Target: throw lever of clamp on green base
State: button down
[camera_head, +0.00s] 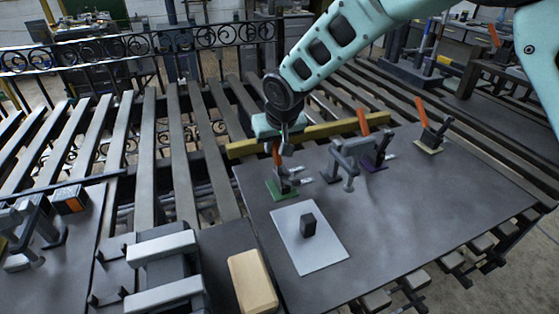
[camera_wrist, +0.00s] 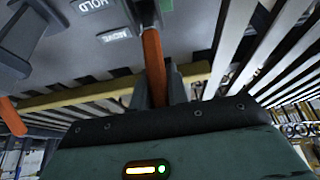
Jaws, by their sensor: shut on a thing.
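The clamp on the green base (camera_head: 283,190) stands at the left back part of the dark table in the head view. Its orange lever (camera_head: 277,154) points up, nearly upright. My gripper (camera_head: 282,146) is over this clamp and shut on the lever. In the wrist view the orange lever (camera_wrist: 154,62) runs between my fingers (camera_wrist: 157,92). Labels reading HOLD (camera_wrist: 92,5) and MOVE (camera_wrist: 118,33) show near the clamp there, with a bit of the green base (camera_wrist: 166,5). My gripper partly hides the lever's upper end in the head view.
A clamp on a purple base (camera_head: 376,164) and one on a yellow base (camera_head: 429,146) stand to the right, levers raised. A grey fixture (camera_head: 350,158) is close by. A yellow bar (camera_head: 325,130) runs behind. A pale plate (camera_head: 320,252) carries a black block (camera_head: 308,223).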

jog(key=shift+s+d+t+y+b, duration=0.25)
jog(key=shift+s+t+b, duration=0.3)
jog(key=shift+b, duration=2.1)
jog(key=shift+s+d+t+y+b, duration=0.1)
jog(key=shift+s+t+y+b, duration=0.45)
jog(key=shift+b, duration=2.1)
jog(key=t+b, duration=0.1)
jog(key=b, duration=0.3)
jog(key=shift+s+d+r, duration=0.1)
jog(key=shift+r, duration=0.1)
jog(key=shift+d+r+t+b, duration=0.1)
jog(key=shift+r+t+b, duration=0.2)
jog(key=shift+b, duration=0.3)
jog(key=c, duration=1.4)
grip_release()
jog(key=shift+o, duration=0.2)
jog(key=shift+s, duration=0.1)
jog(key=v, duration=1.7)
jog(key=shift+s+r, duration=0.1)
